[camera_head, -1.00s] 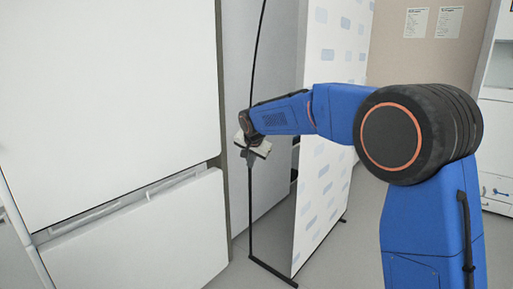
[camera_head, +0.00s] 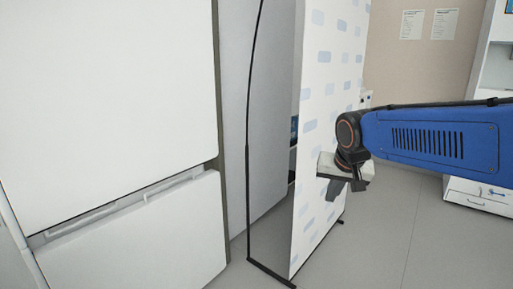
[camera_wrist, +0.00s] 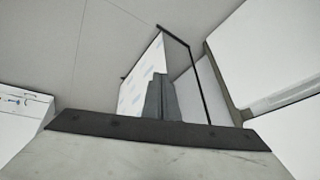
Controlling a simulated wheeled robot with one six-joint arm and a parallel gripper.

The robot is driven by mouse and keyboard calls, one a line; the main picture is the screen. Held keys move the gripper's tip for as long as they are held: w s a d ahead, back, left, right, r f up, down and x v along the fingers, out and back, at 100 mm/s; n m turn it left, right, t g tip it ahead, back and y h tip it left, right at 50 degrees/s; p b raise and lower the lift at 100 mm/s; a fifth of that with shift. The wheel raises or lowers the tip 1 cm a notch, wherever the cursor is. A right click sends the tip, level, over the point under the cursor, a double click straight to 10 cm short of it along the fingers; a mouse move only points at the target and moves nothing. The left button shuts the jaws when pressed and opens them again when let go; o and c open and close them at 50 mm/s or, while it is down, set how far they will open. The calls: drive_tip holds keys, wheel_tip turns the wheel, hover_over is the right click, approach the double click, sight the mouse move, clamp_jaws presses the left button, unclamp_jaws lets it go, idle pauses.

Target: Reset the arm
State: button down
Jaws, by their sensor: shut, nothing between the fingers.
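My blue arm reaches in from the right edge of the head view. My gripper (camera_head: 345,188) hangs at its end, in front of the patterned banner panel as seen from the head camera. The fingers are shut with nothing between them. In the wrist view the dark fingers (camera_wrist: 161,98) stand together at the middle, with the panel and floor beyond them. I cannot tell how far the gripper is from the panel.
A white fridge-like cabinet (camera_head: 110,110) fills the left. The banner panel (camera_head: 325,110) with its thin black frame (camera_head: 248,190) stands in the middle. White drawers (camera_head: 480,195) are at the right. Grey floor (camera_head: 390,250) is free at the lower right.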

drive_tip(key=s+d+f+n, duration=0.1)
drive_tip(key=s+d+f, duration=0.1)
drive_tip(key=s, duration=0.6)
drive_tip(key=s+d+f, duration=0.3)
drive_tip(key=s+f, duration=0.2)
drive_tip(key=s, duration=0.3)
drive_tip(key=s+d+f+n, duration=0.1)
drive_tip(key=s+d+f, duration=0.1)
drive_tip(key=s, duration=0.7)
drive_tip(key=shift+d+f+n+g, duration=0.3)
drive_tip(key=shift+d+f+g, duration=0.1)
drive_tip(key=shift+f, duration=0.4)
